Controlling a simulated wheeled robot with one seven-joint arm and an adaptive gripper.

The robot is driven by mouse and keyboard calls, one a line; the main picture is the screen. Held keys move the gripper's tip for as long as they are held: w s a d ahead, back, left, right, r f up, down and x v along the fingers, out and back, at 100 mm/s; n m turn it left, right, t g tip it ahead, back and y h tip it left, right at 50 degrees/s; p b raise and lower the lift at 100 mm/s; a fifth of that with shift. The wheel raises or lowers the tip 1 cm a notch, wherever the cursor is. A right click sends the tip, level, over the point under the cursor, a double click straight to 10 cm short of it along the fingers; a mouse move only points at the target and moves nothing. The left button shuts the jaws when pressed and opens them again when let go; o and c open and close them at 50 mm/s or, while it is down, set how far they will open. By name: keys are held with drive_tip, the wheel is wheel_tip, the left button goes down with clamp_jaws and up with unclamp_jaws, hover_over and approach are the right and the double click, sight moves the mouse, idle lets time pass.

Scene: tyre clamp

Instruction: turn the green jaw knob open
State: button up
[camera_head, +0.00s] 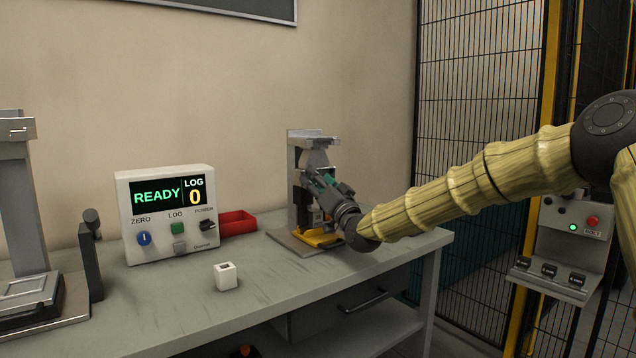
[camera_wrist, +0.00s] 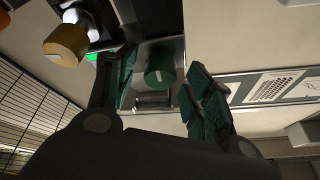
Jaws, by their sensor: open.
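The green jaw knob (camera_wrist: 160,72) shows in the wrist view as a short dark green cylinder on a grey metal block. It lies between the two teal finger pads of my gripper (camera_wrist: 163,68). The fingers are spread, with a visible gap on the right side of the knob; contact is not visible. In the head view my gripper (camera_head: 326,190) is in front of the grey clamp stand (camera_head: 314,144) at the back right of the bench. The gripper hides the knob there.
A yellow part (camera_head: 320,238) lies low at the stand. A red bin (camera_head: 238,222), a display box (camera_head: 168,214) reading READY and LOG 0, and a small white block (camera_head: 227,276) are to the left. A mesh fence (camera_head: 470,90) stands behind right.

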drive_tip(key=v, duration=1.2)
